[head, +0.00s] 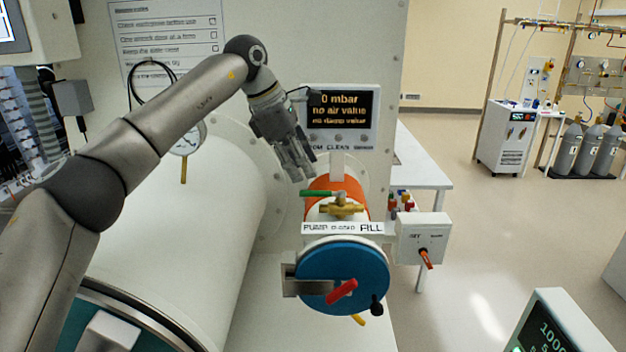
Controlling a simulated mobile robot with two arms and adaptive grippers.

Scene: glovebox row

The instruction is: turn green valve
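The green valve handle (316,193) points left from a brass valve body (343,207) on top of the small antechamber, above a label strip reading PUMP and FILL. My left gripper (300,176) hangs just above and behind the green handle, fingers pointing down. A small gap seems to lie between the fingertips and the handle, though depth is hard to judge. The fingers look apart with nothing between them. My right gripper is out of view.
A display (343,110) reads "0 mbar, no air valve, no clamp valve". The blue antechamber door (345,275) has a red handle (341,291). A large white cylinder (180,220) lies left.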

